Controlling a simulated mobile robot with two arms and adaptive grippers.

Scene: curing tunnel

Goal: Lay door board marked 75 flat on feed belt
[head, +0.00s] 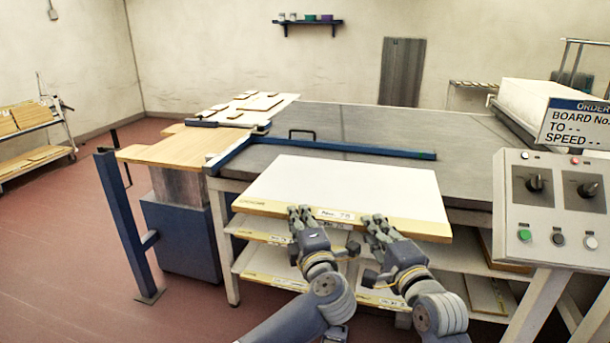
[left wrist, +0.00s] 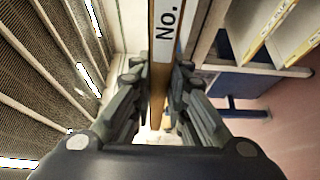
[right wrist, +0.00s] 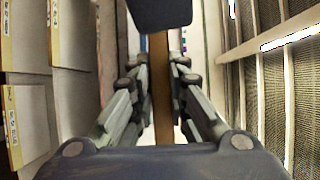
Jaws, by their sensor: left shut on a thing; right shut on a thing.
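The door board (head: 345,185) has a white face and a light wood edge with a label that seems to read No. 75. It is held roughly level in front of the feed belt (head: 400,128), a grey surface behind it. My left gripper (head: 300,212) is shut on the board's near edge, left of the label; the left wrist view shows the edge (left wrist: 165,75) between its fingers. My right gripper (head: 375,222) is shut on the same edge, right of the label; the right wrist view shows the edge (right wrist: 161,90) between its fingers. The board's far underside is hidden.
A blue bar (head: 340,147) runs along the belt's front part. Below the board, a rack (head: 240,265) holds more labelled boards. A control panel (head: 555,205) with an order sign (head: 575,125) stands close on the right. A wooden table (head: 165,152) and blue post (head: 125,220) stand left.

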